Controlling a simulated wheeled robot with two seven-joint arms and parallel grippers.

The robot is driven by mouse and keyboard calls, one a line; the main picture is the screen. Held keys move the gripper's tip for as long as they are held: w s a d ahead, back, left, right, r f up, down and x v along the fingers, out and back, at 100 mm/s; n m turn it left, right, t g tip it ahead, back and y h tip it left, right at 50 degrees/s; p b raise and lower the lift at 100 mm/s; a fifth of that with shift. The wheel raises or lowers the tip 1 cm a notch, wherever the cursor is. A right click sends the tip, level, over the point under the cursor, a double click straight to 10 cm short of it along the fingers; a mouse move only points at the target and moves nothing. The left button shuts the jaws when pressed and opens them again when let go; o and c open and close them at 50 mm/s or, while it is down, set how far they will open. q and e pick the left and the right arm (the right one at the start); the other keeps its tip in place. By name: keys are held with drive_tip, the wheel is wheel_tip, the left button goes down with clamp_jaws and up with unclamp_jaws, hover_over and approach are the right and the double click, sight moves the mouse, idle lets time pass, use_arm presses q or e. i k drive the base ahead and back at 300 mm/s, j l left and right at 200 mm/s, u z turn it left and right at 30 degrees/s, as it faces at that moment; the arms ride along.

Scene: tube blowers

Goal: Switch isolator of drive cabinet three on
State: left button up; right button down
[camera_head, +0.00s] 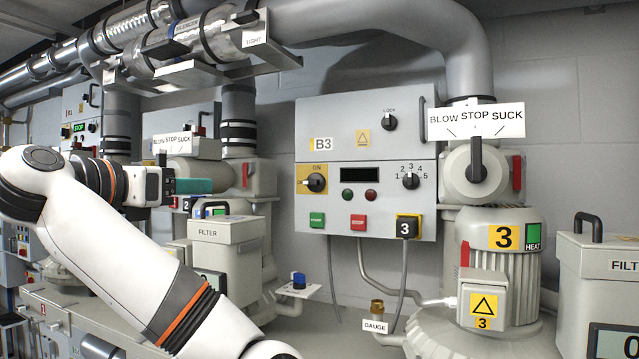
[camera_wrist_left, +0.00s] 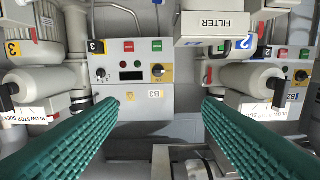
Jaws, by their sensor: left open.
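Drive cabinet three is the grey B3 cabinet (camera_head: 310,115) on the wall in the head view; it appears upside down in the left wrist view (camera_wrist_left: 140,108). Its isolator is a black rotary knob (camera_head: 315,183) on a yellow plate marked ON, at the left of the lower panel. The isolator also shows in the wrist view (camera_wrist_left: 158,70), between the fingers. The handle's exact setting is too small to tell. My left gripper (camera_head: 208,186) is open and empty, left of the cabinet and apart from it. Its green ribbed fingers (camera_wrist_left: 161,104) are spread wide. My right gripper is not in view.
The panel also holds a numbered selector (camera_head: 410,181), a green start button (camera_head: 317,220) and a red stop button (camera_head: 358,222). A filter box (camera_head: 223,232) stands below my left gripper. Motor three (camera_head: 500,245) stands right of the cabinet.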

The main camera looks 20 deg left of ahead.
sight(316, 182)
drive_tip(key=i+l, duration=0.1)
drive_tip(key=i, duration=0.9)
